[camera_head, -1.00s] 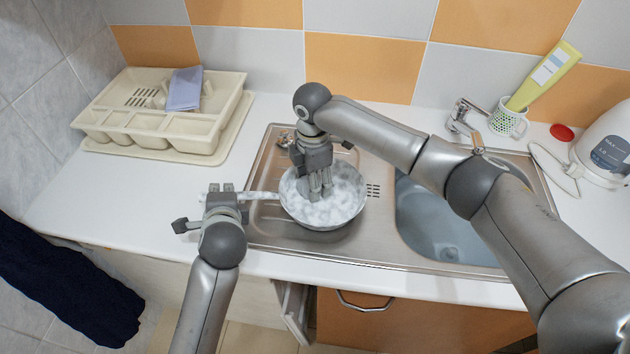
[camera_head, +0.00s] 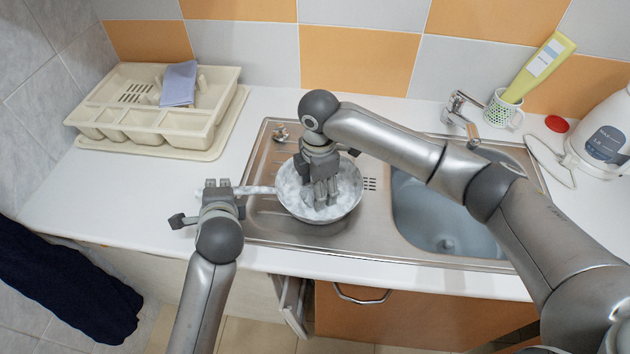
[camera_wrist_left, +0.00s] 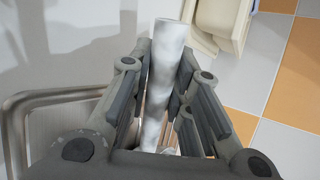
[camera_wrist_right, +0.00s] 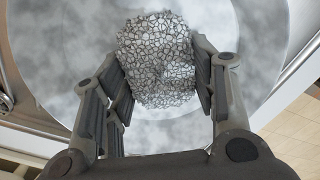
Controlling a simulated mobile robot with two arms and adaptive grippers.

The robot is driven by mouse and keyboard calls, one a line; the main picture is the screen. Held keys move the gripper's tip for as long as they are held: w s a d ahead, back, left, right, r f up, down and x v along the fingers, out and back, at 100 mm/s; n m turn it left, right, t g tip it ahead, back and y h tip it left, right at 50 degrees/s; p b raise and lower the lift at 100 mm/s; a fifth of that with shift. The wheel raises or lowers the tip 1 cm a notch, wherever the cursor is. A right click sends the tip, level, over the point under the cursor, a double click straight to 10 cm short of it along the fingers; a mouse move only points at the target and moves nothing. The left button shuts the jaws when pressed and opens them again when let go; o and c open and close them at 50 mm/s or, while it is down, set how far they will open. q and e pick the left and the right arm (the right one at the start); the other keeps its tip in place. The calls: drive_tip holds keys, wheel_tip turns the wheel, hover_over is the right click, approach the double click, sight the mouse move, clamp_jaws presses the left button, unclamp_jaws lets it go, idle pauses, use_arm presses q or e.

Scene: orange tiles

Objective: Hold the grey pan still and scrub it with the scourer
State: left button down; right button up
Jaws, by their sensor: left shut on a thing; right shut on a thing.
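The grey pan (camera_head: 350,192) sits on the steel drainboard left of the basin, its inside covered in white, foam-like patches. Its handle (camera_head: 258,190) points left. My left gripper (camera_head: 222,188) is shut on the handle, which also shows between the fingers in the left wrist view (camera_wrist_left: 165,70). My right gripper (camera_head: 324,198) reaches down into the pan and is shut on the scourer. The scourer (camera_wrist_right: 158,60) is a round, silvery mesh ball in the right wrist view, over the whitish pan bottom. In the head view the fingers hide the scourer.
A sink basin (camera_head: 445,225) lies right of the pan, with a tap (camera_head: 460,112) behind it. A beige cutlery tray (camera_head: 150,140) with a bluish cloth (camera_head: 179,84) stands at the back left. A green-white cup (camera_head: 503,112) holds a yellow bottle (camera_head: 540,68). A white kettle (camera_head: 605,140) is far right.

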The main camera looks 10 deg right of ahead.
sight(327, 209)
use_arm(q)
drive_tip(key=shift+a, duration=0.1)
use_arm(e)
drive_tip(key=shift+s+d+f, duration=0.1)
drive_tip(key=shift+s+d, duration=0.1)
drive_tip(key=shift+s, duration=0.45)
drive_tip(key=shift+s+d+f, duration=0.1)
drive_tip(key=shift+s+d, duration=0.15)
drive_tip(key=shift+s, duration=0.35)
drive_tip(key=shift+s+d, duration=0.2)
drive_tip(key=shift+s, duration=0.45)
use_arm(q)
drive_tip(key=c, duration=1.3)
unclamp_jaws()
use_arm(e)
wheel_tip(327, 209, up, 8)
drive_tip(key=shift+w+r, duration=0.15)
drive_tip(key=shift+w, duration=0.05)
use_arm(q)
drive_tip(key=shift+o, duration=0.2)
use_arm(e)
drive_tip(key=shift+a, duration=0.1)
